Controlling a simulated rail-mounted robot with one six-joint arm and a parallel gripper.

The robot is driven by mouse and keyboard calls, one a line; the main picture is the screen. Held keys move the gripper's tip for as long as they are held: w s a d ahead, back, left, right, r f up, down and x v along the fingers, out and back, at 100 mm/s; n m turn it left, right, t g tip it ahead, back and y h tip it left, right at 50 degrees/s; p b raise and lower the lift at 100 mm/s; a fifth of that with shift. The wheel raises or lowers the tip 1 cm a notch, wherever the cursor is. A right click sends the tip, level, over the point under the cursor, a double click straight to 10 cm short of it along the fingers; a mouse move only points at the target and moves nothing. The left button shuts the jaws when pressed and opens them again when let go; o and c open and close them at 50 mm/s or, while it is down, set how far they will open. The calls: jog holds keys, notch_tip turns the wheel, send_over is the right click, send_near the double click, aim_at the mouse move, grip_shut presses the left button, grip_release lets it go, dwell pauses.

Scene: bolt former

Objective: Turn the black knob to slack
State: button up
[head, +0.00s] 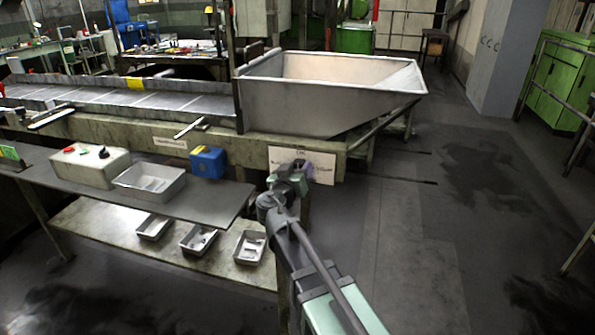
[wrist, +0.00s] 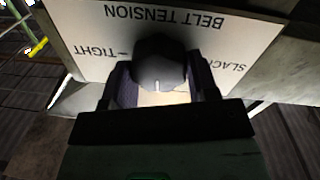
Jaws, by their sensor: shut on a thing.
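The black knob (wrist: 160,62) stands out from a white plate (wrist: 100,22) lettered BELT TENSION, upside down in the wrist view. TIGHT is to the knob's left and SLACK to its right, partly covered by a finger. A short white mark on the knob is at its lower side in the picture, toward neither word. My gripper (wrist: 162,82) has one finger on each side of the knob and is shut on it. In the head view my gripper (head: 290,181) is at the white plate (head: 318,160), and the knob is hidden.
A hopper (head: 330,90) rises above the plate on the bench frame. A blue box (head: 207,161), a metal tray (head: 150,187) and a control box (head: 90,166) are on the left shelf. Several small trays sit below. The floor at right is clear.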

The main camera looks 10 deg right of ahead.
jog(key=shift+f+n+t+y+b, duration=0.15)
jog(key=shift+n+t+b, duration=0.25)
jog(key=shift+n, duration=4.1)
jog(key=shift+f+n+t+y+b, duration=0.15)
jog(key=shift+n+t+b, duration=0.25)
jog(key=shift+n, duration=4.1)
jog(key=o, duration=0.6)
jog(key=shift+o, duration=0.2)
jog(key=r+v, duration=0.1)
jog(key=v, duration=0.9)
jog(key=shift+s+a+f+b, duration=0.25)
jog(key=shift+s+f+b, duration=0.15)
jog(key=shift+f+b, duration=0.05)
